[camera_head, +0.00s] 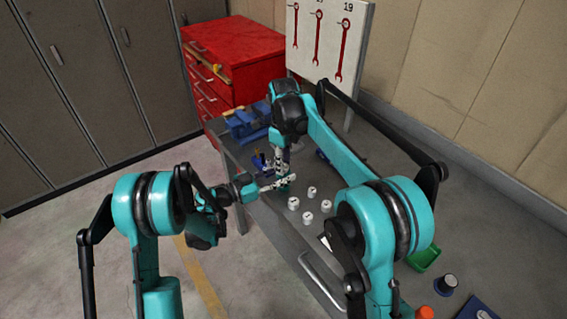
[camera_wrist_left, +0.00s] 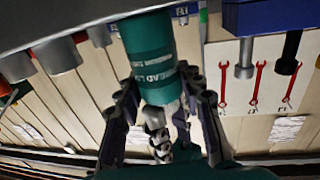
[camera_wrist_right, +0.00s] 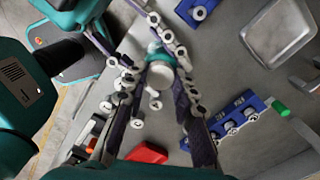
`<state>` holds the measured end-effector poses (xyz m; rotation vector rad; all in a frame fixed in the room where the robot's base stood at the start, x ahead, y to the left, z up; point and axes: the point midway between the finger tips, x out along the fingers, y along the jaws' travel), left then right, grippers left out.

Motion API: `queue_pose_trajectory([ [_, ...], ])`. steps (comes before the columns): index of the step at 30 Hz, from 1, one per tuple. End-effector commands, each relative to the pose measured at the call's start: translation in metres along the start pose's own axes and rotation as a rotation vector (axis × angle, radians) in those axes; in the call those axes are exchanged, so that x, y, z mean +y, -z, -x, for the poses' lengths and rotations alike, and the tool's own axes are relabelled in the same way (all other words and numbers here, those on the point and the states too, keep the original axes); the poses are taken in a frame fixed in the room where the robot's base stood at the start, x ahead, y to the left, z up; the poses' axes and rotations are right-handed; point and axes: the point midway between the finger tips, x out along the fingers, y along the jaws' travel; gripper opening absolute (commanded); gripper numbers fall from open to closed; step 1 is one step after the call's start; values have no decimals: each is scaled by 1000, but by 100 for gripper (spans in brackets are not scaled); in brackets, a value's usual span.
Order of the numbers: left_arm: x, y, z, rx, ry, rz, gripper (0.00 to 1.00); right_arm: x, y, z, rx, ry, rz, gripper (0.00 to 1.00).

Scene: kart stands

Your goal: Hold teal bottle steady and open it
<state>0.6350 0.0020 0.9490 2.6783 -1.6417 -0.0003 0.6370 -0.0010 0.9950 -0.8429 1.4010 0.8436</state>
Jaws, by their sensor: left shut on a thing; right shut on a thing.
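In the head view only a small teal part (camera_head: 284,184) shows between the grippers. My left gripper (camera_head: 272,186) is shut on the bottle from the side, low in the picture. My right gripper (camera_head: 281,168) points down from above and is shut on the bottle's pale cap (camera_wrist_right: 160,74), which lies between its fingers in the right wrist view. The fingers of both grippers are close together. I cannot tell whether the cap is loose.
Several white cylinders (camera_head: 308,216) stand on the grey table to the right of the bottle. A blue vise (camera_head: 247,121) is behind it, near a red drawer cabinet (camera_head: 235,48). A green bin (camera_head: 424,258) is at the right. A wrench board (camera_head: 325,40) stands at the back.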

Motion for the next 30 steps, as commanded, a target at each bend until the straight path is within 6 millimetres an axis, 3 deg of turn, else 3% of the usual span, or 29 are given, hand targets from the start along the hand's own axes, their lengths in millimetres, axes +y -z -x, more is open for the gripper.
queue_pose_trajectory([
  [5, 0, 0, 0, 0, -1, 0, 0, -1, 0, 0, 0, 1, 346, 0],
  [30, 1, 0, 0, 0, -2, 0, 0, -1, 0, 2, 2, 0, 2435, 0],
])
